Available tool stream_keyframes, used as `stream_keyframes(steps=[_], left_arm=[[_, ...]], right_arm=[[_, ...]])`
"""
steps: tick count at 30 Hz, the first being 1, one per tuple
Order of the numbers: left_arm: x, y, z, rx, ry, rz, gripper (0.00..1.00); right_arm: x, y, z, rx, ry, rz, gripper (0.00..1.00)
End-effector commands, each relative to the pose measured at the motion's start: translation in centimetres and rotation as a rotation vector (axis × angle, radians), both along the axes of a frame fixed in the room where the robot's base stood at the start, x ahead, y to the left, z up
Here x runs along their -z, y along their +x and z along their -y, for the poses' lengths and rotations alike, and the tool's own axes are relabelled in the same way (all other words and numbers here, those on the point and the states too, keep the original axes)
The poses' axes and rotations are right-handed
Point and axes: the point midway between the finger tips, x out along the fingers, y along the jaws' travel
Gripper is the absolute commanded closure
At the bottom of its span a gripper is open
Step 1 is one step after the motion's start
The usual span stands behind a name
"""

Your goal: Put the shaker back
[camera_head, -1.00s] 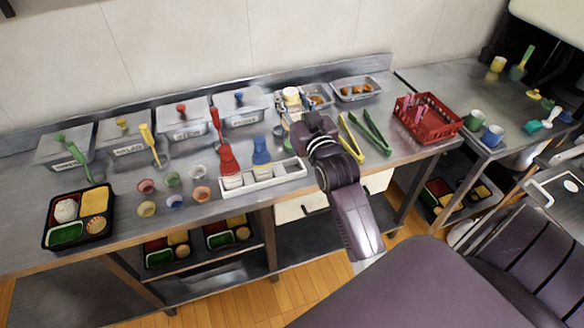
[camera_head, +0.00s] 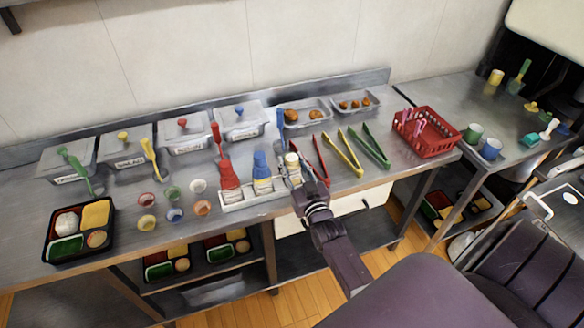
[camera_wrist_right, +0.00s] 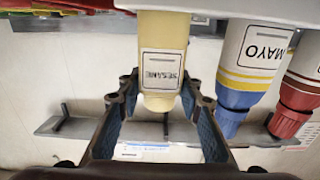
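The sesame shaker (camera_head: 292,161), pale yellow with a cream top, stands at the right end of the white rack (camera_head: 236,206). It also shows in the right wrist view (camera_wrist_right: 163,32), with its SESAME label. My right gripper (camera_head: 297,181) is at the front of the shaker. In the wrist view its two fingers (camera_wrist_right: 161,92) are spread to either side of the shaker's end, with gaps showing on both sides. My left gripper is not in view.
The blue mayo bottle (camera_head: 262,170) and a red bottle (camera_head: 229,177) stand in the rack to the left. Red tongs (camera_head: 321,160) lie close to the right, then yellow tongs (camera_head: 343,154) and green tongs. Small coloured cups lie left of the rack.

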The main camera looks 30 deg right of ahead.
Motion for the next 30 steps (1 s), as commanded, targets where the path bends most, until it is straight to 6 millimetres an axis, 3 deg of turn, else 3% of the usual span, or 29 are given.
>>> stream_keyframes(steps=[5, 17, 18, 22, 30], left_arm=[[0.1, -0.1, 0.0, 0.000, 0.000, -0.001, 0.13], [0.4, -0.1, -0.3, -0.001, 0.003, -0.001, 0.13], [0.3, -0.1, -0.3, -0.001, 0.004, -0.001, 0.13], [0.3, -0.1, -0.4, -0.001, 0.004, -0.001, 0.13], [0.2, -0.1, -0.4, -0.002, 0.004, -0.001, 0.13]], right_arm=[[1.9, 0.0, 0.0, 0.000, 0.000, 0.000, 0.72], [2.4, 0.0, 0.0, 0.000, 0.000, 0.002, 0.72], [2.3, 0.0, 0.0, 0.000, 0.000, 0.001, 0.64], [2.3, 0.0, 0.0, 0.000, 0.000, 0.001, 0.50], [2.2, 0.0, 0.0, 0.000, 0.000, 0.001, 0.50]])
